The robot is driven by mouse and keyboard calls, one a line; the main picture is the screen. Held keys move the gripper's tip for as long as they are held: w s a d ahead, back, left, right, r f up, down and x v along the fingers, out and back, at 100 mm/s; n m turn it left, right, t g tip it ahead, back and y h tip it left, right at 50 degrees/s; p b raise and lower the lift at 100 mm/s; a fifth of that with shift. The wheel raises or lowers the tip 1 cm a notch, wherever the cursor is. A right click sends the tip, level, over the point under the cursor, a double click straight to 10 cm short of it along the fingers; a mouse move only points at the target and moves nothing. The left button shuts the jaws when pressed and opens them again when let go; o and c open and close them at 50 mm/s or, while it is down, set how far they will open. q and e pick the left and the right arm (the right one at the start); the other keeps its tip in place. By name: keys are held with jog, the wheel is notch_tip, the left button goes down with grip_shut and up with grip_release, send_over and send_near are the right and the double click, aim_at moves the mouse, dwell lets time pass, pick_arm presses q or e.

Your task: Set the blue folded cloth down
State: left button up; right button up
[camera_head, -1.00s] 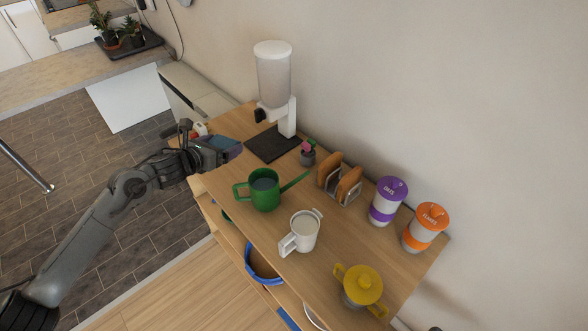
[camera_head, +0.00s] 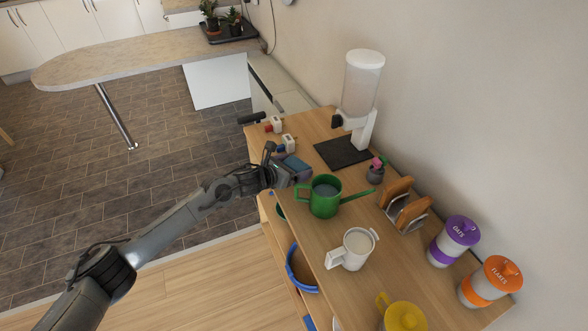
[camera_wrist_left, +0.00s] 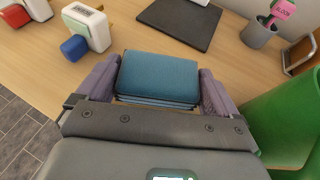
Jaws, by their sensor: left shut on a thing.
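The blue folded cloth (camera_wrist_left: 160,77) is held between the two fingers of my left gripper (camera_wrist_left: 158,85) in the left wrist view. In the head view the cloth (camera_head: 296,163) shows as a small blue patch at the end of my left gripper (camera_head: 290,170). I cannot tell whether the cloth touches the wood. My right gripper is not in view.
Two small white devices (camera_head: 288,143) stand beyond the gripper. A dark mat (camera_head: 343,152) lies under the dispenser (camera_head: 361,90). The white jug (camera_head: 354,248), toast rack (camera_head: 405,209), and purple (camera_head: 453,241) and orange (camera_head: 489,281) canisters crowd the right. Bare wood lies between devices and mat.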

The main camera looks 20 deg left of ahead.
pick_arm(q)
jog(key=shift+f, duration=0.5)
jog(key=shift+f+b, duration=0.25)
jog(key=shift+b, duration=0.05)
jog(key=o, duration=0.7)
jog(key=shift+r, duration=0.1)
jog(key=shift+c, duration=0.2)
jog(key=shift+r, duration=0.1)
jog(key=shift+r+p, duration=0.15)
jog(key=shift+p, duration=0.25)
jog(key=v, duration=1.2)
